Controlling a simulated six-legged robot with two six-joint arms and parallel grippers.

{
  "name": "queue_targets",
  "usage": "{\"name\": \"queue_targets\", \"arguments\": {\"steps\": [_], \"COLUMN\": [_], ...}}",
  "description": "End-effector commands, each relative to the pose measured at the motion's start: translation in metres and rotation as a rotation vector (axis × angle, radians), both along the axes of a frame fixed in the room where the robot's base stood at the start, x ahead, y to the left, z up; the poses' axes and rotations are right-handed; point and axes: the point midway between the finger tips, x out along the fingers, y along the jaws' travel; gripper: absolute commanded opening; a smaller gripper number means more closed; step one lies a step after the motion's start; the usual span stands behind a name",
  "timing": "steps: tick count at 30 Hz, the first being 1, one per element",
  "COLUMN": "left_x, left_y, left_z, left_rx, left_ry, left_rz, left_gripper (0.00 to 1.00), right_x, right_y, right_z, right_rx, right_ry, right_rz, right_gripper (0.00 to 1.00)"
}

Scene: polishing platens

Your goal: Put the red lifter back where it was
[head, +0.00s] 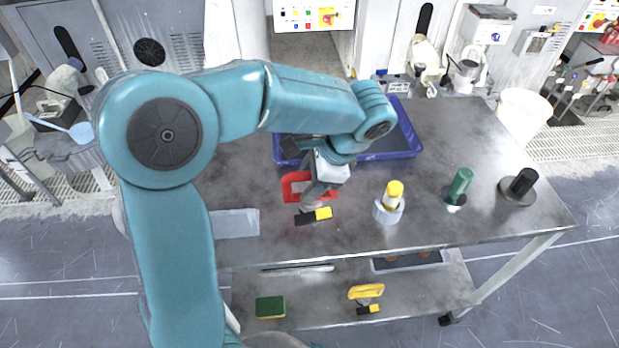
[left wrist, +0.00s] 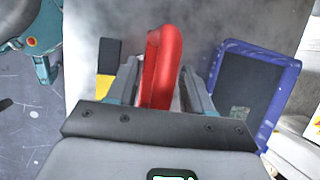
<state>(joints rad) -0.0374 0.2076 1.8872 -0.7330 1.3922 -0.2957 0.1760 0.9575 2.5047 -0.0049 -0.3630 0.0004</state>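The red lifter (head: 292,187) is at the middle of the metal table, partly hidden by my left gripper (head: 318,190). In the left wrist view its red handle (left wrist: 162,65) stands between the two fingers of my left gripper (left wrist: 160,80), close to both. I cannot tell whether the fingers press on it or whether the lifter touches the table. A black-and-yellow block (head: 313,216) lies on the table just in front of the lifter; it also shows in the left wrist view (left wrist: 107,80). My right gripper is not in view.
A blue tray (head: 408,151) lies behind the gripper. A yellow-topped bottle (head: 393,195), a green-handled piece (head: 459,185) and a black one (head: 522,182) stand to the right. A yellow lifter (head: 366,292) and a green sponge (head: 270,307) are on the lower shelf.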

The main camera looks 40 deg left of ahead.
Motion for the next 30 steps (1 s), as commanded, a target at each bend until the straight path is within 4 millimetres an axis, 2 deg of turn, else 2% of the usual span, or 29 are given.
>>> {"name": "queue_targets", "arguments": {"steps": [8,21,25,30], "left_x": [0.001,0.019,0.022,0.023], "left_y": [-0.002,-0.037,-0.043,-0.046], "left_z": [0.007,0.092,0.106,0.112], "left_rx": [0.000,0.000,0.001,0.001], "left_ry": [-0.001,-0.002,-0.002,0.000], "left_rz": [-0.001,-0.002,-0.001,0.000], "left_gripper": [0.51,0.51,0.51,0.51], "right_x": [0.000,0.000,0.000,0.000], "right_y": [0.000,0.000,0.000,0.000], "right_z": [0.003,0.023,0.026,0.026], "right_rx": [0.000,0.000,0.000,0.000], "right_ry": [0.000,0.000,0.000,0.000], "right_rz": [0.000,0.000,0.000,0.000], "right_gripper": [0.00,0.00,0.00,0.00]}}
